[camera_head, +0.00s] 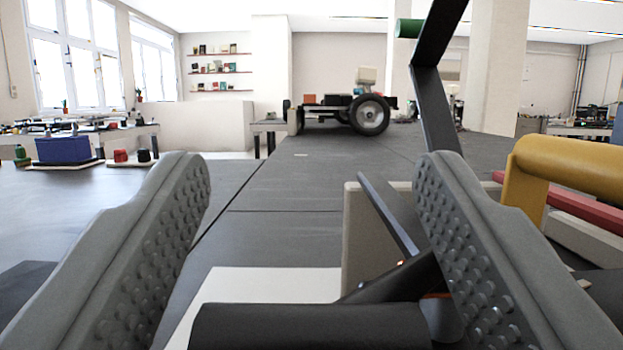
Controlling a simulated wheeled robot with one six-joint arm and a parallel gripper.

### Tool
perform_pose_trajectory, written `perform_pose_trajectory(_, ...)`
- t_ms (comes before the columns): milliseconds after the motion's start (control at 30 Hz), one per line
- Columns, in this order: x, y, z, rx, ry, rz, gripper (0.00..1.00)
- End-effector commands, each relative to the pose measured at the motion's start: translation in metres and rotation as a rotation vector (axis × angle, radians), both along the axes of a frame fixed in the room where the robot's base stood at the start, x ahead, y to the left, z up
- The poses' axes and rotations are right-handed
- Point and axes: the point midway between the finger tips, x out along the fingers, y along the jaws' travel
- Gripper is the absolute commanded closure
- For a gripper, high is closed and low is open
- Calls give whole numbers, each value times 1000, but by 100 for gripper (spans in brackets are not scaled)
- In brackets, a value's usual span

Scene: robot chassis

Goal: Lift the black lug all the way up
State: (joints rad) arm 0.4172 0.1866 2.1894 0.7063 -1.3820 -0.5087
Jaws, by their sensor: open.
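My gripper (312,168) is open, with one grey studded finger on each side of the picture and nothing held between them. A black lug (310,328), which looks like a thick horizontal cylinder, is at the bottom middle, low in the gap between the fingers. Its right end reaches the base of the right finger; whether they touch I cannot tell. A dark slanting bar (395,278) runs just behind its right end and passes behind the right finger. The lug's lower side is cut off by the picture edge.
A yellow handle (575,165) and a red bar (590,212) stand close on the right. A beige block (362,240) stands behind the lug.

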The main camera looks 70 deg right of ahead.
Motion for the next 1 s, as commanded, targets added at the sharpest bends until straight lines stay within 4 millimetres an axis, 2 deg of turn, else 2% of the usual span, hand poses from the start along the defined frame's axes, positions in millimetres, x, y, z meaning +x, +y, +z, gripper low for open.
perform_pose_trajectory(100,0,0,0,0,0,0,40)
perform_pose_trajectory(133,0,0,0,0,0,0,44)
perform_pose_trajectory(400,0,0,0,0,0,0,97)
perform_pose_trajectory(433,0,0,0,0,0,0,100)
perform_pose_trajectory(733,0,0,6,31,10,2,100)
perform_pose_trajectory(1000,2,-4,28,170,64,2,100)
